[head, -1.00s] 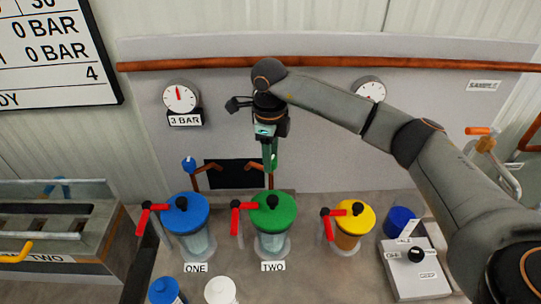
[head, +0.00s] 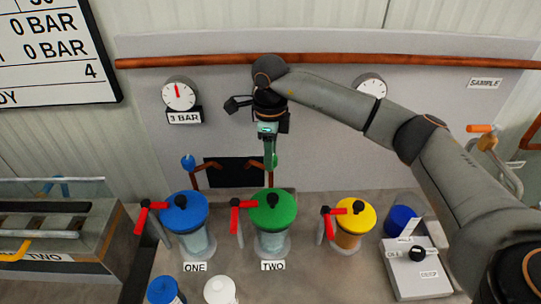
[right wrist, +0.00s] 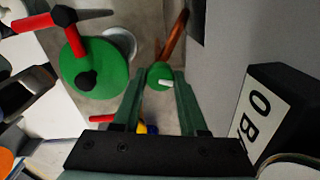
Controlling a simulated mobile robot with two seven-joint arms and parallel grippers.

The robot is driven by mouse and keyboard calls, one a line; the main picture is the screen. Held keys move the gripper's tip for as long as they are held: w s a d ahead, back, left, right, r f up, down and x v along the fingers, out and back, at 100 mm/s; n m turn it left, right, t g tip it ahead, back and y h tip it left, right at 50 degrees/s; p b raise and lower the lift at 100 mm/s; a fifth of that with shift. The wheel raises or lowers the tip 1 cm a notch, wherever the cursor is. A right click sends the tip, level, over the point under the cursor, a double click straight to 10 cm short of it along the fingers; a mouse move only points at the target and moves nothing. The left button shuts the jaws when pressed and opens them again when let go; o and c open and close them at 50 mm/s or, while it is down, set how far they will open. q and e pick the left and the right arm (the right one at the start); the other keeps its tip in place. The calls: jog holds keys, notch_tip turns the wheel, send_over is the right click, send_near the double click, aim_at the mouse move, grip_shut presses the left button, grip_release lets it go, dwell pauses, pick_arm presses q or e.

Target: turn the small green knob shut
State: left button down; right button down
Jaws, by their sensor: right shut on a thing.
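The small green knob (right wrist: 155,73) with a white pointer mark sits between the fingertips of my right gripper (right wrist: 155,79) in the right wrist view. In the head view my right gripper (head: 270,163) points down at the end of the copper pipe on the right of the dark panel, and its fingers mostly hide the knob. The gripper is shut on the knob. My left gripper is not in view.
A green-lidded vessel (head: 273,210) labelled TWO stands below the gripper, with a blue-lidded one (head: 184,213) to its left and a yellow-lidded one (head: 355,216) to its right. A small blue knob (head: 188,162) is on the left pipe. The left gauge (head: 179,94) reads above a 3 BAR sign.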

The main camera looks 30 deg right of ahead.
jog(key=shift+n+b, duration=0.7)
jog(key=shift+n, duration=1.3)
jog(key=shift+c, duration=2.2)
grip_release()
notch_tip(320, 180, up, 13)
jog(key=b, duration=0.1)
jog(key=shift+s+f, duration=0.2)
jog(key=shift+s, duration=0.05)
jog(key=shift+a, duration=0.1)
